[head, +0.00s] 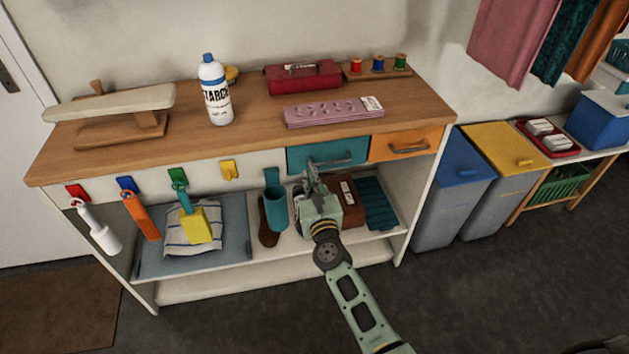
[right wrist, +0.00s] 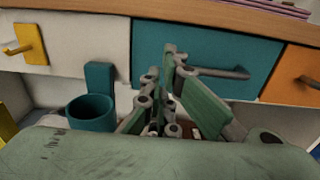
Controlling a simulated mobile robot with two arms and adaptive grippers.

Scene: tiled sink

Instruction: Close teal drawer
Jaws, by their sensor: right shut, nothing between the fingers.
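The teal drawer (head: 327,154) is in the cabinet front under the wooden top, between a white panel and the orange drawer. Its front looks about level with its neighbours; I cannot tell whether a small gap is left. Its dark bar handle (right wrist: 215,71) shows in the right wrist view. My right gripper (head: 311,172) is in front of the drawer's lower left part, with its fingers shut and empty. In the right wrist view the fingertips (right wrist: 175,57) overlap the drawer front left of the handle; I cannot tell whether they touch. My left gripper is not in view.
The orange drawer (head: 407,145) is to the right. A shelf below holds a brown box (head: 349,200). A starch bottle (head: 216,92) and a red toolbox (head: 303,77) stand on top.

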